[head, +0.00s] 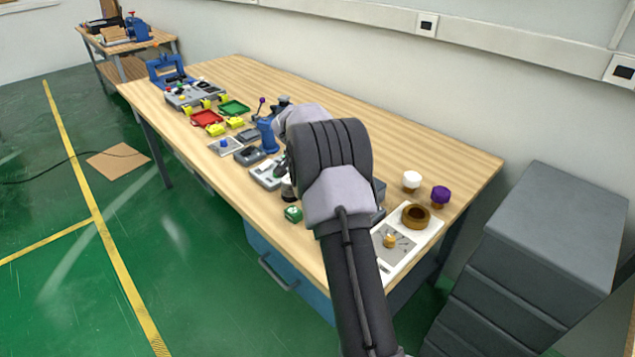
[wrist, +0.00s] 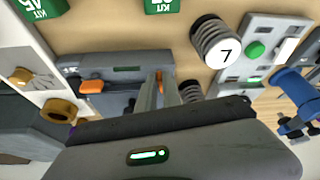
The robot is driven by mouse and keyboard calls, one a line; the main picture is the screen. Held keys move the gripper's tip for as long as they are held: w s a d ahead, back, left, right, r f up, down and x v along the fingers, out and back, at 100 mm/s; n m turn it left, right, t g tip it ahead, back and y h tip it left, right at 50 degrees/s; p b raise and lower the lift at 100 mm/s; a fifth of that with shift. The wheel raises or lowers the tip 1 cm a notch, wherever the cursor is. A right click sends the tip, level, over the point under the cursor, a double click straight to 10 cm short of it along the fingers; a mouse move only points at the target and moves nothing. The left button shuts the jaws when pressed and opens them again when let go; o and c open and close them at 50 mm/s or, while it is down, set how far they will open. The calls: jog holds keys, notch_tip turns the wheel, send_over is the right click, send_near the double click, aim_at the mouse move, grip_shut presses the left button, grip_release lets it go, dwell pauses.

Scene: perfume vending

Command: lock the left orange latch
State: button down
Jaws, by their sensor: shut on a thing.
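A grey box (wrist: 125,72) with two orange latches lies on the table in the wrist view, which looks upside down by its lettering. One orange latch (wrist: 91,87) lies flat across the box, clear of my gripper. The other orange latch (wrist: 160,84), at picture right, is the left one when the view is turned upright. My gripper (wrist: 164,90) is shut on this left latch, which shows as a narrow orange strip between the fingers. In the head view my arm hides the fingers and most of the box; only a dark edge (head: 379,190) shows.
A white board with a brown ring (head: 416,216) and two capped bottles (head: 411,182) are near the table's right end.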

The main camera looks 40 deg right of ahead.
jog(key=shift+w+a+m+g+p, duration=0.15)
jog(key=shift+m+g+p, duration=0.35)
jog(key=shift+m, duration=0.7)
jog(key=c, duration=1.8)
grip_release()
jog(key=shift+w, duration=0.1)
jog(key=p+v, duration=0.5)
jog(key=v, duration=1.2)
jog(key=shift+r+p, duration=0.15)
jog(key=shift+p, duration=0.15)
jog(key=shift+a, duration=0.1)
